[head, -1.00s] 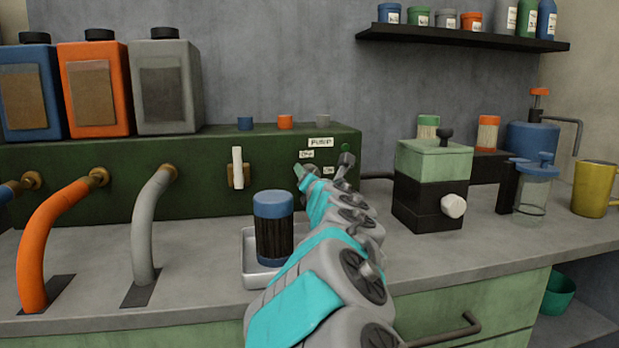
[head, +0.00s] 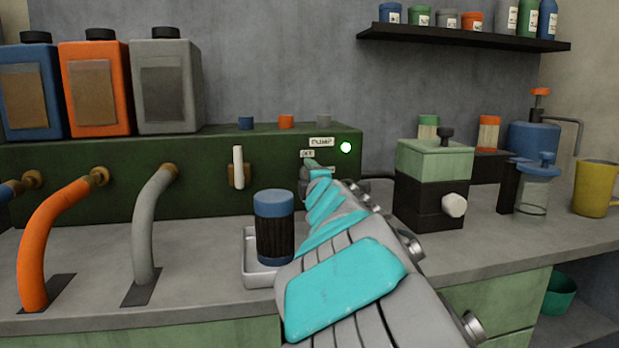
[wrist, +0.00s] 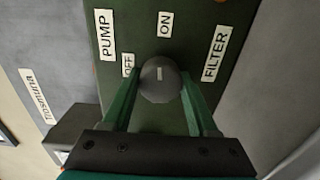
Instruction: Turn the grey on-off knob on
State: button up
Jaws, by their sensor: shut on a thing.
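The grey on-off knob (wrist: 160,92) sits on the front of the dark green box, seen close in the wrist view. The green fingers of my gripper (wrist: 160,78) are on either side of it, shut on it. The knob's short white mark points up in that view, toward the ON label (wrist: 165,24). The OFF label (wrist: 128,65) is to its left. In the head view my gripper (head: 311,170) is at the box front and hides the knob. A green light (head: 345,147) on the box is lit.
The PUMP label (head: 321,142) is above my gripper. A white lever (head: 238,168) is on the box to the left. A blue-capped jar (head: 274,230) in a tray (head: 251,272) stands close left of my arm. A green-and-black device (head: 430,190) stands to the right.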

jog(key=shift+f+m, duration=0.1)
jog(key=shift+m, duration=0.9)
jog(key=o, duration=1.4)
jog(key=shift+c, duration=0.2)
jog(key=shift+s, duration=0.1)
jog(key=v, duration=0.7)
jog(key=shift+s+b, duration=0.3)
jog(key=shift+d, duration=0.15)
